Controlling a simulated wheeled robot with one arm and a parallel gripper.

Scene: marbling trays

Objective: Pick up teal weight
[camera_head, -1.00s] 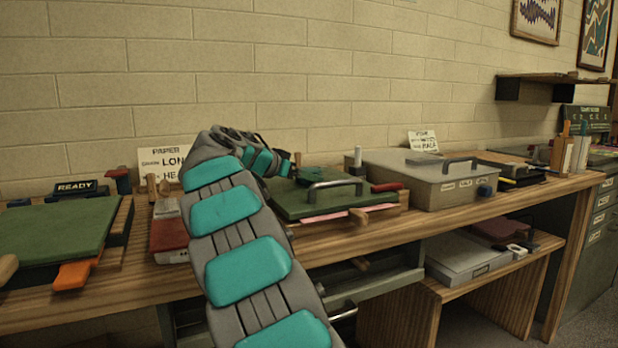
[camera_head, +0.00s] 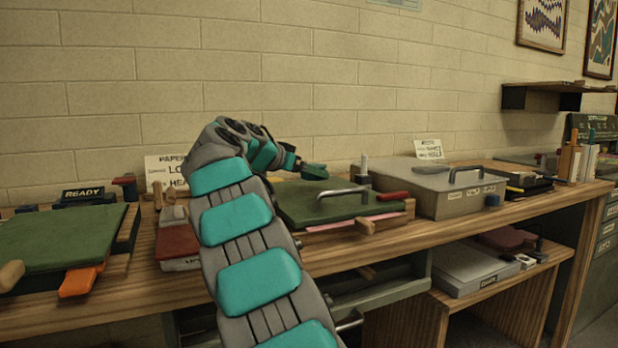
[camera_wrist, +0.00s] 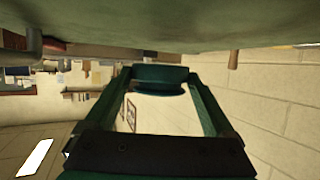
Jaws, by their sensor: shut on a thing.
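My gripper (camera_head: 308,168) is at the end of my arm, above the back part of the green tray lid with a metal handle (camera_head: 345,206). It is shut on a dark teal piece, the teal weight (camera_head: 316,172), which is small in the head view. In the wrist view the two dark green fingers of my gripper (camera_wrist: 160,80) reach forward, with the teal weight (camera_wrist: 160,74) between their tips. The weight appears clear of the lid in the head view, though the gap is hard to judge.
A grey lidded box (camera_head: 440,200) stands right of the green lid, with a pale upright peg (camera_head: 363,166) between. A second green board (camera_head: 60,238) lies at left, near a READY sign (camera_head: 83,193). The brick wall (camera_head: 300,70) is close behind the bench (camera_head: 400,243).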

